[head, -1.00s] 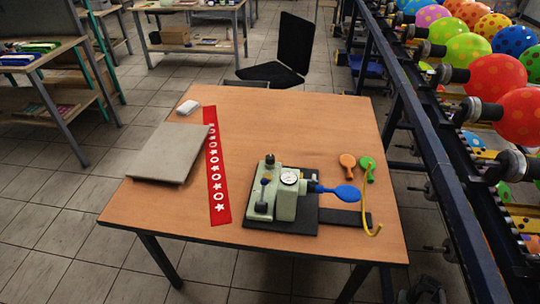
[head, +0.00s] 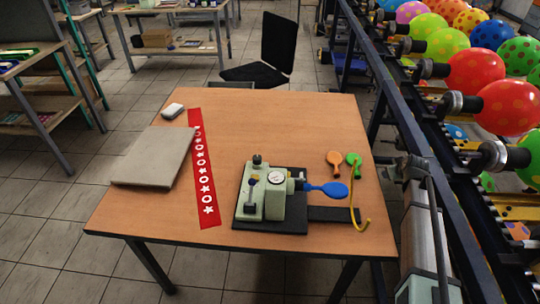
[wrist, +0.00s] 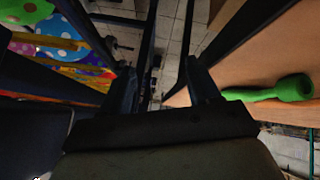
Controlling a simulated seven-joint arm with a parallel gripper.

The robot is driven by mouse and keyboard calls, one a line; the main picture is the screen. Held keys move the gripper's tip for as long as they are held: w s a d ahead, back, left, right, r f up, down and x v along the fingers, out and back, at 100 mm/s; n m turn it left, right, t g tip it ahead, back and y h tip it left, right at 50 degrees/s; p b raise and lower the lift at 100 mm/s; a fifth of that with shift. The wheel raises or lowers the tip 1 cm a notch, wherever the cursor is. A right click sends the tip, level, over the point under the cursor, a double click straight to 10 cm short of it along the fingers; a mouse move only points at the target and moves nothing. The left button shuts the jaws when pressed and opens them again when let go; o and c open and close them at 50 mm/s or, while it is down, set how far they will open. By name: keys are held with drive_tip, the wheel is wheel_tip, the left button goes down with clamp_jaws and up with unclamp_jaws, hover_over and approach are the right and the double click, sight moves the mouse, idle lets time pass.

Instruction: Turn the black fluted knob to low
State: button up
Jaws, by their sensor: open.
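The pale green machine (head: 271,202) stands on a black base plate on the wooden table, with a round white gauge (head: 276,177) on it. A black knob (head: 257,160) sits on top at its back left; its fluting and setting are too small to read. A blue balloon (head: 328,190) sticks out of the machine's right side. My gripper (wrist: 163,88) is open and empty in the wrist view, near the table's edge and apart from the machine. My gripper's fingers do not show clearly in the head view. The knob is not in the wrist view.
A dark rail with balloons runs along the right. The table's back middle is clear.

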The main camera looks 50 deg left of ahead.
drive_tip(key=w+a+r+n+t+y, duration=0.1)
drive_tip(key=a+r, duration=0.4)
drive_tip(key=r, duration=0.3)
drive_tip(key=n+g+h, duration=0.6)
drive_tip(key=n+g, duration=0.1)
drive_tip(key=n, duration=0.4)
approach(257, 157)
wheel_tip(257, 157, down, 9)
drive_tip(key=shift+w, duration=0.1)
drive_tip(key=c, duration=1)
